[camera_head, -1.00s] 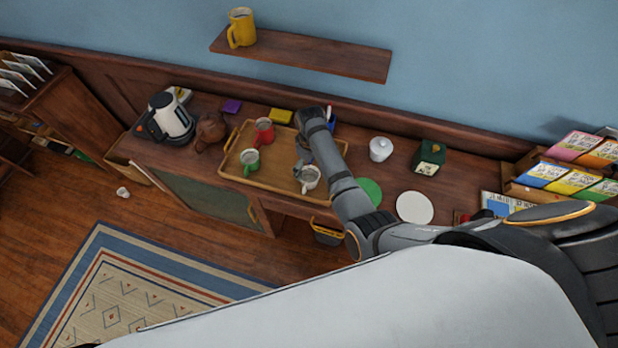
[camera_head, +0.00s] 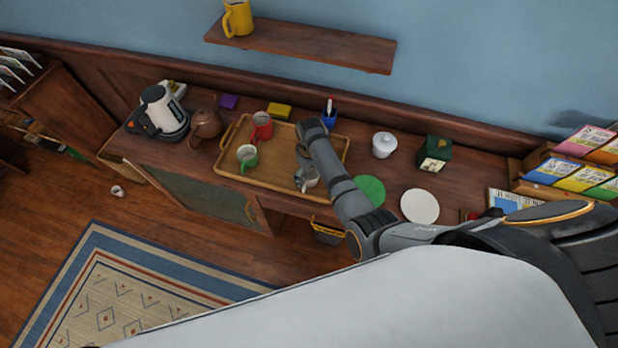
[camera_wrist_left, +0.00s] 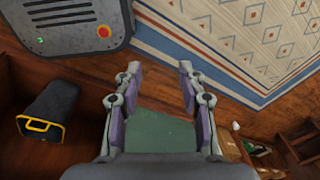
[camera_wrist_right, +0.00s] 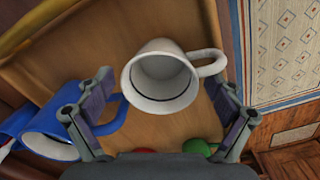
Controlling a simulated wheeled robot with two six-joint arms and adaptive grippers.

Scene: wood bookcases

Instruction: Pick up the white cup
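The white cup (camera_wrist_right: 160,80) stands on the wooden tray, its open top facing the right wrist camera and its handle pointing right. In the head view the cup (camera_head: 311,181) is partly covered by my right gripper (camera_head: 301,168). In the right wrist view the right gripper (camera_wrist_right: 161,82) is open, one finger on each side of the cup with gaps between. My left gripper (camera_wrist_left: 160,72) is open and empty in the left wrist view, away from the cup; it is not in the head view.
The tray (camera_head: 262,180) also holds a red mug (camera_head: 262,126) and a green mug (camera_head: 247,157). A blue mug (camera_wrist_right: 60,130) is close to the right gripper's left finger. A kettle (camera_head: 163,112), white lidded jar (camera_head: 384,145) and white disc (camera_head: 420,206) are on the counter.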

